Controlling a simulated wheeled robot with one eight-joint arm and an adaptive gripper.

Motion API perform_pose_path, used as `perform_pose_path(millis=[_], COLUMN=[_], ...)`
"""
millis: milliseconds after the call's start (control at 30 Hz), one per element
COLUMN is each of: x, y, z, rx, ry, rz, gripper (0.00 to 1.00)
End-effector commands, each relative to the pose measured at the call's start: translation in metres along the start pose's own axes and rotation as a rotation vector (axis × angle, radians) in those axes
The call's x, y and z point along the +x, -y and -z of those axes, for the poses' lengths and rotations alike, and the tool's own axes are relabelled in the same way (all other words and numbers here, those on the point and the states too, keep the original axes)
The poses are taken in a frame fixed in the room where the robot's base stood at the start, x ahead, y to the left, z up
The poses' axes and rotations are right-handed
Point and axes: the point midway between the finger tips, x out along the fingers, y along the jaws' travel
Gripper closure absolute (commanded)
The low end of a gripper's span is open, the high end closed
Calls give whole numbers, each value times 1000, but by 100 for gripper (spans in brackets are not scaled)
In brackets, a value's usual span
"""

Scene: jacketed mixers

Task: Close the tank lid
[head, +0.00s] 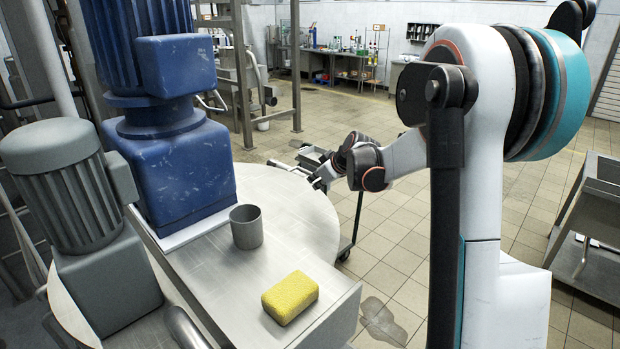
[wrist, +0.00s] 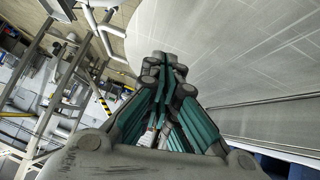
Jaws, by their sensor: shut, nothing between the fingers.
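The tank lid (head: 295,205) is a pale, round steel plate beside the blue motor housing in the head view. It looks flat there, but I cannot tell whether it is fully seated. In the wrist view its pale face (wrist: 230,50) and curved edge fill the upper right. My gripper (head: 318,181) is at the lid's outer right edge. In the wrist view its green-padded fingers (wrist: 165,62) are together and hold nothing. I cannot tell whether they touch the lid. A slim pale bar lies near the fingers in the head view, too small to make out.
A grey cup (head: 246,227) and a yellow sponge (head: 290,297) stand on the steel bridge beside the lid. A blue motor (head: 170,130) and a grey motor (head: 75,190) rise at left. A steel cart (head: 597,190) is at right. Tiled floor (head: 400,215) is open beyond the tank.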

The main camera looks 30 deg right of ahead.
Motion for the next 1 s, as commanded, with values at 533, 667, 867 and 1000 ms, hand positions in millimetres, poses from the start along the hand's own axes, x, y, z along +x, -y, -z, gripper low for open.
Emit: perform_pose_path(millis=[533,667,867,1000], x=[36,37,38,38], y=[-3,-3,-2,-2], z=[-36,-38,-38,-39], rx=[62,62,61,61], ry=[1,2,4,5], rz=[62,62,62,62], gripper=[100,100,100,100])
